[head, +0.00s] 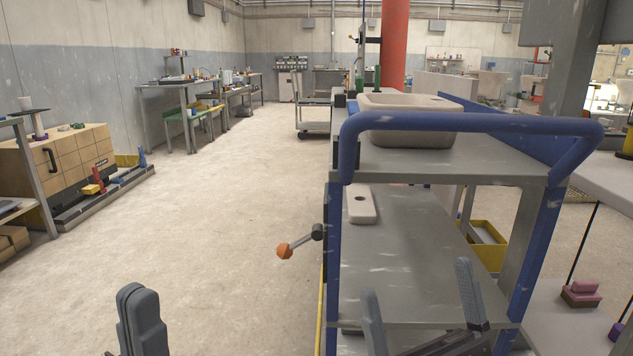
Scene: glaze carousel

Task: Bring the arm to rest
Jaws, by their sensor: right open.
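My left gripper (141,318) shows at the bottom left, over the bare floor. Its dark grey fingers overlap from this angle, so the gap between them cannot be judged. My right gripper (420,305) is at the bottom, right of the middle, in front of the lower shelf of a blue-framed cart. Its two fingers stand wide apart with nothing seen between them. Whether its fingers touch the shelf cannot be told. Both arms are mostly out of the picture.
The cart (463,123) has a blue push rail and grey shelves. A beige basin (420,130) stands on top, a pale block (362,204) below. A lever with an orange knob (284,251) juts left. The floor (215,200) on the left is clear.

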